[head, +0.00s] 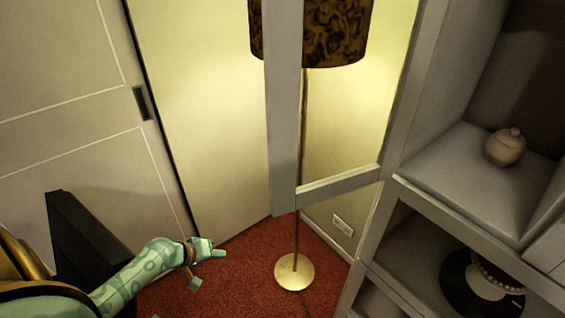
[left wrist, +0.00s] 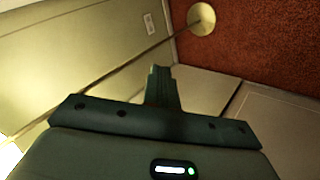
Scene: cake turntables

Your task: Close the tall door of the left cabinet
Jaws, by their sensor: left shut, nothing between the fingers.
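The tall door (head: 284,120) in the head view has a grey frame around a clear pane. It stands open, swung out to the left from the grey cabinet (head: 435,165) at the right. My left gripper (head: 222,252) appears left of and below the door's lower free corner, apart from it in the picture. Its fingers are shut and empty, and they also show in the left wrist view (left wrist: 162,85). I cannot make out the door in the left wrist view. My right gripper is not in view.
A floor lamp (head: 294,272) stands behind the door, its base on the red carpet (head: 238,285). A wall outlet (head: 343,225) is near it. A panelled sliding door (head: 70,90) is at the left. A lidded jar (head: 506,147) and a dark round object (head: 478,285) sit on the cabinet shelves.

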